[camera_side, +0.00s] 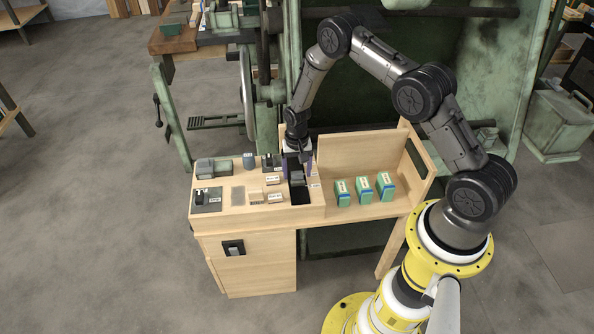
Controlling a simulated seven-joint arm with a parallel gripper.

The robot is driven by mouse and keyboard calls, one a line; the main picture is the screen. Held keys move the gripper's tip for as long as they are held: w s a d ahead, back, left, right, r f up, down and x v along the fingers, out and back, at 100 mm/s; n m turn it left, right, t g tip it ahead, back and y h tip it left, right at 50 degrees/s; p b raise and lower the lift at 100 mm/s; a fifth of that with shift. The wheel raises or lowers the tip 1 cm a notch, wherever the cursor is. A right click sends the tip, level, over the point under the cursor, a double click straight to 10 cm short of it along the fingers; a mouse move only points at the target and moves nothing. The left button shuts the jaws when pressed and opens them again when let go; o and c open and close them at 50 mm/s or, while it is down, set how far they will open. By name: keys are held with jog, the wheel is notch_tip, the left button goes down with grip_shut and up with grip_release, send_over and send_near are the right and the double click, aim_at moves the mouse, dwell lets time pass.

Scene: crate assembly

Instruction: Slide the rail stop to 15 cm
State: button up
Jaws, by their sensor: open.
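My gripper (298,168) points down over the right end of the bench's work surface. Its purple fingers are spread apart and it is open. A small grey block (297,178), which looks like the rail stop, sits just below and between the fingers, at a dark strip (300,196) running toward the front edge. I cannot tell whether the fingers touch the block. The scale marks and the block's exact position along the strip are too small to read. The gripper hides part of the area behind the block.
The wooden bench (258,214) carries a grey device (206,167) at the back left and a black pad (206,204) at the front left. Small labelled blocks lie mid-bench. Several green boxes (363,188) stand on the lower right shelf. A tall wooden panel (345,155) rises right of my gripper.

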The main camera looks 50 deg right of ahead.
grip_shut()
dwell(0.4)
dwell(1.0)
